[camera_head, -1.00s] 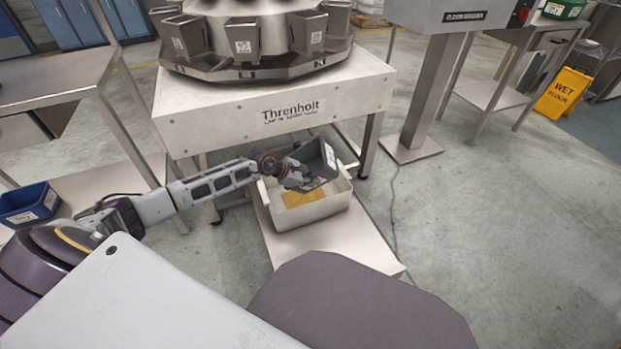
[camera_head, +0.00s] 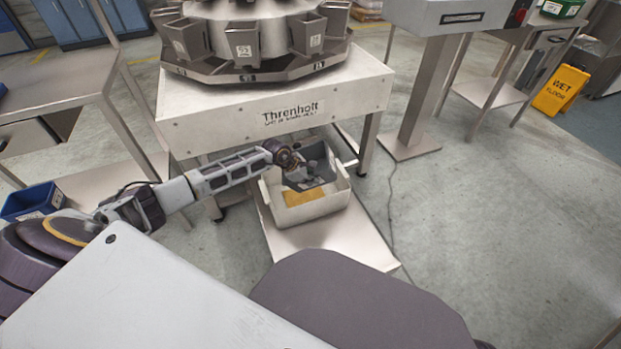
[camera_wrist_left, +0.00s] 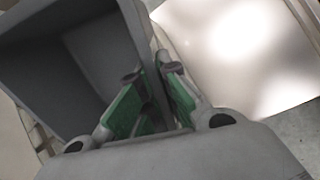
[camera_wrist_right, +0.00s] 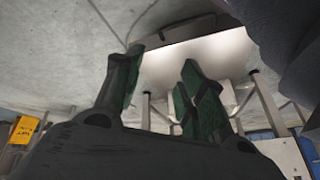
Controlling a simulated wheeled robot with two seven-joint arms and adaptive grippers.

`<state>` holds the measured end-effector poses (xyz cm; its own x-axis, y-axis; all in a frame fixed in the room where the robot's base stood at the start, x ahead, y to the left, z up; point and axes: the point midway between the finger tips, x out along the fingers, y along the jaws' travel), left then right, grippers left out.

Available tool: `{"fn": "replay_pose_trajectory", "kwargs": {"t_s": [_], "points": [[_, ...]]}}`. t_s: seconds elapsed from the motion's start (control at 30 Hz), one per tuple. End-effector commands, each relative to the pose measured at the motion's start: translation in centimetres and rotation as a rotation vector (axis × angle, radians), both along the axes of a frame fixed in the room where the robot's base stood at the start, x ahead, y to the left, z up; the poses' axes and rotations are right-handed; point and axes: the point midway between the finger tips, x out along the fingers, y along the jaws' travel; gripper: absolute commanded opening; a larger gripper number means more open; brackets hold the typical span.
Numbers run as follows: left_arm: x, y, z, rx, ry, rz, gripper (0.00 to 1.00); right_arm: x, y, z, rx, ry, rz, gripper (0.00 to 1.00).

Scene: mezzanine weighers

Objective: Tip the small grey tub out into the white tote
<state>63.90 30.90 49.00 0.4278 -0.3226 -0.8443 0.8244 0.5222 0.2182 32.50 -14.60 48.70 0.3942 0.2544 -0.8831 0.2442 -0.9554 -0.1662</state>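The small grey tub (camera_head: 318,152) is tilted over the back of the white tote (camera_head: 312,213), partly hidden by my left gripper (camera_head: 303,181). In the left wrist view the tub (camera_wrist_left: 70,70) shows a bare grey inside. The green-padded fingers of my left gripper (camera_wrist_left: 155,95) are closed about the tub's wall. A yellow-orange patch (camera_head: 298,197) lies on the floor of the tote. My right gripper (camera_wrist_right: 158,90) shows only in its own wrist view, with its fingers apart and nothing between them.
The tote stands on a low pale platform (camera_head: 335,238) below the Threnholt weigher table (camera_head: 270,105). A blue bin (camera_head: 32,201) is at far left. A steel pedestal (camera_head: 425,95) and a yellow wet-floor sign (camera_head: 560,90) stand right. The floor at right is open.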

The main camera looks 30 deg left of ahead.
Motion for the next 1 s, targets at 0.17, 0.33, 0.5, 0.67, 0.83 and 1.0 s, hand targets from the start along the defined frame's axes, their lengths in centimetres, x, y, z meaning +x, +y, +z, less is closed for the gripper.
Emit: {"fn": "replay_pose_trajectory", "kwargs": {"t_s": [0.17, 0.33, 0.5, 0.67, 0.83, 1.0], "points": [[0.2, -0.2, 0.4, 0.038, 0.041, -0.001, 0.00, -0.1, -0.4, 1.8, -0.025, 0.021, 0.006, 0.40], [0.4, -0.2, 0.6, 0.082, 0.089, -0.001, 0.00, -0.4, -0.9, 3.2, -0.048, 0.041, 0.011, 0.40], [0.5, -0.3, 0.7, 0.130, 0.144, -0.001, 0.00, -0.5, -1.2, 4.2, -0.066, 0.056, 0.013, 0.40], [0.6, -0.4, 0.8, 0.176, 0.195, -0.001, 0.00, -0.7, -1.5, 4.9, -0.077, 0.069, 0.014, 0.40], [0.7, -0.5, 0.9, 0.225, 0.250, 0.000, 0.00, -0.9, -1.6, 5.3, -0.084, 0.077, 0.014, 0.40], [0.8, -0.6, 0.9, 0.273, 0.304, 0.000, 0.00, -0.8, -1.6, 5.2, -0.084, 0.077, 0.014, 0.40]]}}
